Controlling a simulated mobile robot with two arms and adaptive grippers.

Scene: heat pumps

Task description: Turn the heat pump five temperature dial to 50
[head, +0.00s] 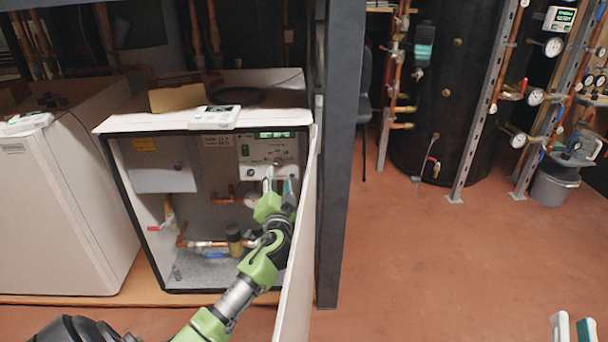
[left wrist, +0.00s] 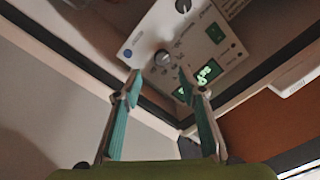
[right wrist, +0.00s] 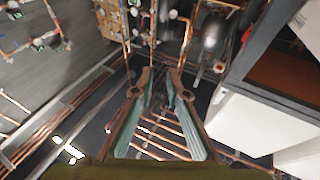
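The heat pump's control panel (head: 260,151) is at the top right inside the open cabinet. In the left wrist view, the panel shows a round grey dial (left wrist: 162,58) with markings around it, another knob (left wrist: 183,6) and a lit green display (left wrist: 208,74), partly covered by a finger. The display's digits are too blurred to read. My left gripper (head: 280,184) is open in front of the panel; its fingertips (left wrist: 160,77) stand on either side of the dial's line, apparently short of it. My right gripper (head: 572,328) is open and empty at the bottom right, far from the cabinet.
The cabinet's open door (head: 297,258) stands close to the right of my left arm. A dark post (head: 342,160) stands right of the cabinet. The floor (head: 440,255) at right is clear.

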